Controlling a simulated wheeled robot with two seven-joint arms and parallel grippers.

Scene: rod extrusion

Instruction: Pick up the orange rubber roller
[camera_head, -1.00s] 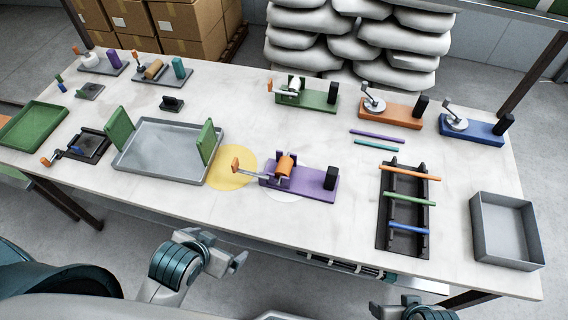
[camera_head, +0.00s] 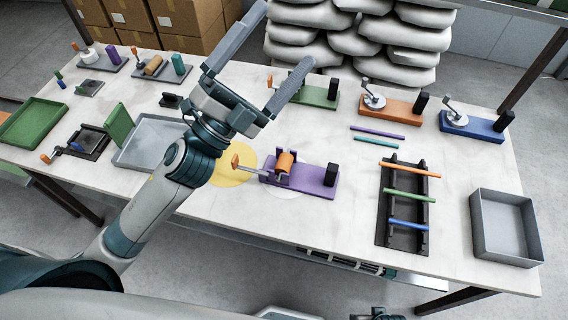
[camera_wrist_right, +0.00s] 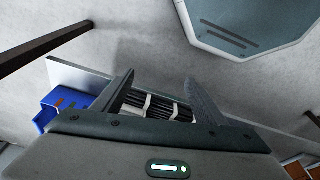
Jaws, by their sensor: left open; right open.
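The orange rubber roller (camera_head: 286,162) sits in the holder on the purple base (camera_head: 315,180) near the front middle of the table. A rod with an orange handle (camera_head: 236,161) sticks out to its left. My left gripper (camera_head: 268,68) is raised above the table, up and to the left of the roller in the head view. It is open and empty, its two fingers spread and pointing up and right. My right gripper (camera_wrist_right: 160,92) is open and empty in the right wrist view, low beside the table's underside. In the head view only a bit of the right arm shows at the bottom edge.
Green (camera_head: 320,97), orange (camera_head: 388,112) and blue (camera_head: 470,127) base stations stand along the back right. A black rack (camera_head: 387,243) with coloured rods and a grey bin (camera_head: 474,222) are at right. A grey tray (camera_head: 135,150) is partly hidden by my left arm.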

